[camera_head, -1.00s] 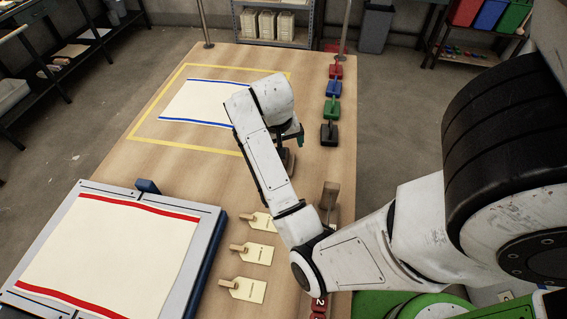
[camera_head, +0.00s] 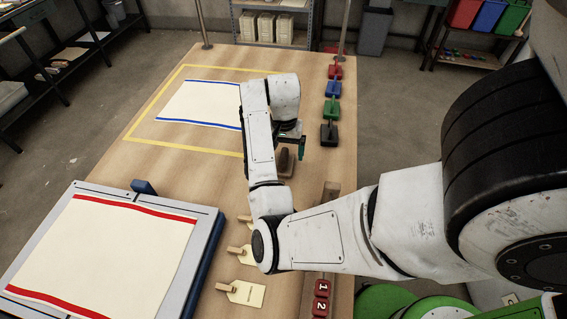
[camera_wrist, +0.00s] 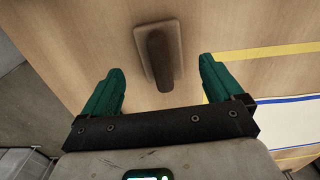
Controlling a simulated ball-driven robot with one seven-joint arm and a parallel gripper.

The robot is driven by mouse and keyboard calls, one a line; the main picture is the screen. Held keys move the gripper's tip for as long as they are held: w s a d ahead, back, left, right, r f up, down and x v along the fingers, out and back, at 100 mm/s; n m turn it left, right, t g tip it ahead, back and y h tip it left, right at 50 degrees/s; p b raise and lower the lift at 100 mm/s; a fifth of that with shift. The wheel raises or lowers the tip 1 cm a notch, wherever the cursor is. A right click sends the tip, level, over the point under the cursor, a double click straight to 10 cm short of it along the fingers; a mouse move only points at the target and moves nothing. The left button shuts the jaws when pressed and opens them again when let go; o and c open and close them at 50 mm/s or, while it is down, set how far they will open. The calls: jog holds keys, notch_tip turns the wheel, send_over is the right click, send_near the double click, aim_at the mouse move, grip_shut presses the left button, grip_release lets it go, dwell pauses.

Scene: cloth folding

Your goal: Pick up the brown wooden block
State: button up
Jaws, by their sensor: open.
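The brown wooden block (camera_head: 284,166) has a flat base with a dark upright grip and stands on the table just below my gripper in the head view. In the wrist view the block (camera_wrist: 157,58) shows whole, its grip between the lines of my fingers and its base reaching beyond the tips. My gripper (camera_wrist: 160,72) has its teal fingers wide apart, with nothing between them touching. In the head view my gripper (camera_head: 302,148) is partly hidden by my own wrist. I cannot tell its exact height above the block.
Black (camera_head: 329,134), green, blue and red weights line the table's right edge. A cream cloth with blue stripes (camera_head: 200,103) lies inside a yellow outline. A red-striped cloth (camera_head: 105,250) lies on a board at left. Tags (camera_head: 245,292) and red number markers (camera_head: 321,287) are nearer.

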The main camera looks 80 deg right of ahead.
aim_at(283, 158)
jog(key=f, duration=0.5)
jog(key=shift+a, duration=0.3)
jog(key=shift+r, duration=0.1)
jog(key=shift+c, duration=0.2)
jog(key=c, duration=1.2)
